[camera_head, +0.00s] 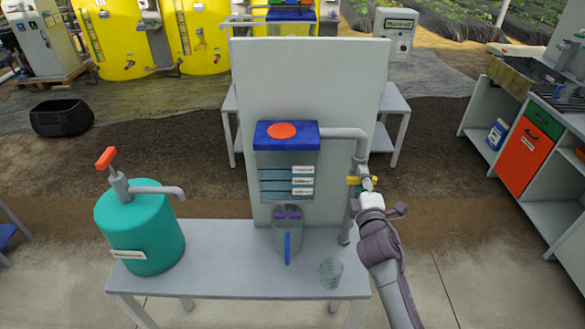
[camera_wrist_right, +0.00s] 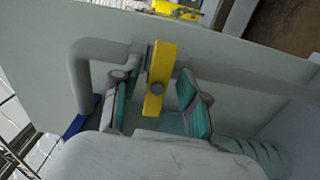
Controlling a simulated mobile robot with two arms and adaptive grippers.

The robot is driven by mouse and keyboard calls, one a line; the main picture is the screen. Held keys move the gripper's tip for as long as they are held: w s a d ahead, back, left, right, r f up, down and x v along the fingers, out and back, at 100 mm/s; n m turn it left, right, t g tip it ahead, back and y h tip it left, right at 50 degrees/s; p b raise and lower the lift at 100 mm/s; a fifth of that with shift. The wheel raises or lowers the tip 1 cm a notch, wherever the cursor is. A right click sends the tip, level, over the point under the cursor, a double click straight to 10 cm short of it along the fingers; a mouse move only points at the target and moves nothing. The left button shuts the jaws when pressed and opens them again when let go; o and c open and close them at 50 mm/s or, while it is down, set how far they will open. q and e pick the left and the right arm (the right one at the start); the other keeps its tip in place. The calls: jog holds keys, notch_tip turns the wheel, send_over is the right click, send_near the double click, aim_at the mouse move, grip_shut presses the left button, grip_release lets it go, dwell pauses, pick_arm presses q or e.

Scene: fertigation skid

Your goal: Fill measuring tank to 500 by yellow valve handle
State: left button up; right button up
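The measuring tank (camera_head: 270,181) is a see-through box with a blue lid, an orange cap and white labels at its level lines. It is fixed to a pale upright panel; the labels are too small to read and I cannot tell the liquid level. The yellow valve handle (camera_head: 354,181) sits on the grey pipe to the tank's right and lies crosswise. My right gripper (camera_head: 367,186) is at the valve. In the right wrist view, the yellow handle (camera_wrist_right: 160,75) stands between its two fingers (camera_wrist_right: 160,92), with visible gaps on both sides. My left gripper is out of view.
A grey table (camera_head: 225,275) stands below the panel (camera_head: 310,75). On it are a teal pump canister (camera_head: 140,235), a jug with a blue handle (camera_head: 287,235) under the tank, and a clear cup (camera_head: 331,272). A cabinet with an orange door (camera_head: 524,155) stands right.

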jog(key=shift+s+r, duration=0.1)
jog(key=shift+s, duration=0.05)
jog(key=shift+s, duration=0.25)
jog(key=s+p, duration=0.1)
jog(key=s, duration=0.5)
jog(key=shift+s+p, duration=0.15)
jog(key=shift+p, duration=0.2)
dwell(1.0)
